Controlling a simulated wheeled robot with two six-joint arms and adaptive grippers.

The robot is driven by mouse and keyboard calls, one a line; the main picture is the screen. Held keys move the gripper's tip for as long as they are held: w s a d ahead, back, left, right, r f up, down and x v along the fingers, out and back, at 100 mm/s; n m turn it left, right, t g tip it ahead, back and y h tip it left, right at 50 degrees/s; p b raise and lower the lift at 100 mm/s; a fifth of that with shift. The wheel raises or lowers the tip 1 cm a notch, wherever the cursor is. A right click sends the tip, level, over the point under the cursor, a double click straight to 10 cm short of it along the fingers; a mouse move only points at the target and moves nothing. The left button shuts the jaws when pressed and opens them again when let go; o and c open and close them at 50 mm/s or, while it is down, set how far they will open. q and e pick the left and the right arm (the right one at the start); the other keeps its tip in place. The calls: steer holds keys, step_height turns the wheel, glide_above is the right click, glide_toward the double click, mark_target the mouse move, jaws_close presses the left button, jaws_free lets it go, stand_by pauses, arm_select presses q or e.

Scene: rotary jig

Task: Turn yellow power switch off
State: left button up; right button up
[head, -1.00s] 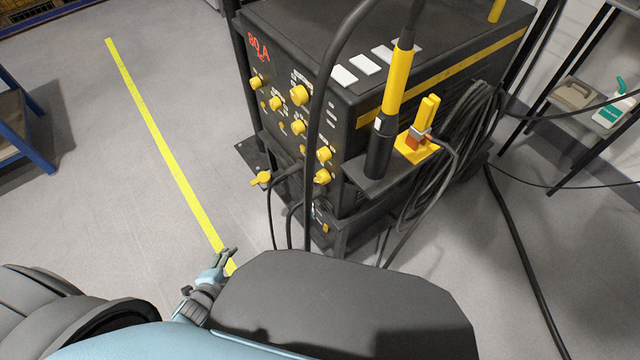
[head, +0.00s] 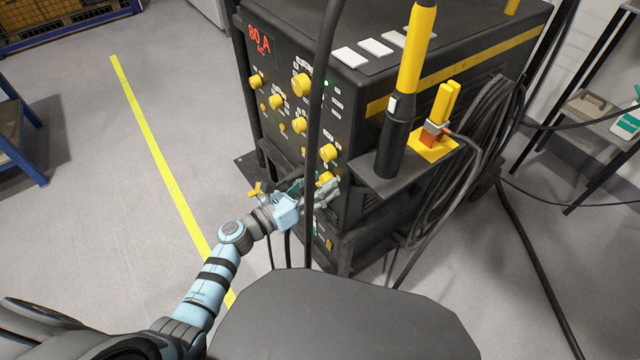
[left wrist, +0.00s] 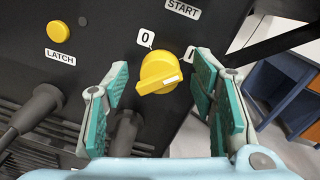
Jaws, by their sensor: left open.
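The yellow power switch (left wrist: 158,73) is a round knob with a raised grip, on the black front panel. In the left wrist view a white "0" label sits at its upper left, and the white mark on its grip points right, toward a label partly hidden by a finger. In the head view the switch (head: 323,178) is low on the panel's right side, partly covered by my gripper. My left gripper (head: 324,194) is open at the panel, with a teal-padded finger on either side of the switch; I cannot tell whether they touch it. My right gripper is out of view.
A yellow LATCH button (left wrist: 58,31) and a START label (left wrist: 182,8) are nearby. The black machine (head: 455,35) shows a red "80 A" display (head: 260,40). A black cable (head: 314,130) hangs before the panel. A torch (head: 405,90) stands at the right.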

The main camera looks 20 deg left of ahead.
arm_select(q)
steer(key=shift+w+d, duration=0.15)
steer(key=c, duration=1.1)
